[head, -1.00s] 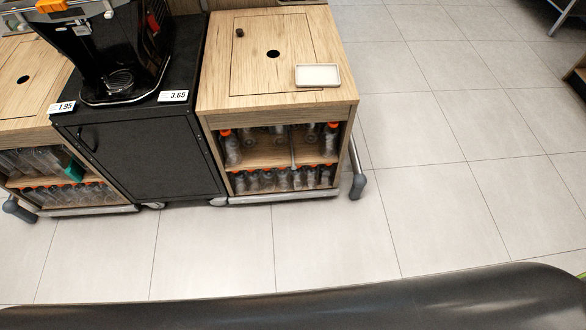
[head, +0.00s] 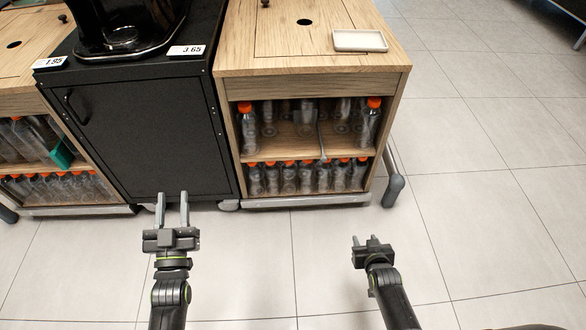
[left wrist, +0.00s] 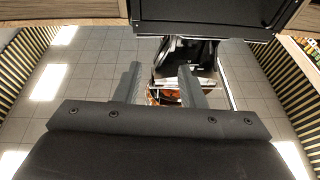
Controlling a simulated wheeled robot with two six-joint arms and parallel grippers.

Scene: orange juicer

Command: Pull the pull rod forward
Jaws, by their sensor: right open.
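I cannot pick out a pull rod for certain. The black juicer (head: 128,40) stands on the black cabinet (head: 140,120); only its base shows, its upper part is cut off by the top edge. My left gripper (head: 172,198) is open and empty, in front of the cabinet's lower door; its parted fingers also show in the left wrist view (left wrist: 159,68). My right gripper (head: 364,240) is open and empty over the floor, in front of the wooden cabinet (head: 318,86).
The wooden cabinet holds several bottles with orange caps (head: 247,130) and carries a white tray (head: 360,41). A grey-tipped rail end (head: 394,190) sticks out at its right. The cabinet door has a black handle (head: 76,106). Tiled floor (head: 480,170) is clear at the right.

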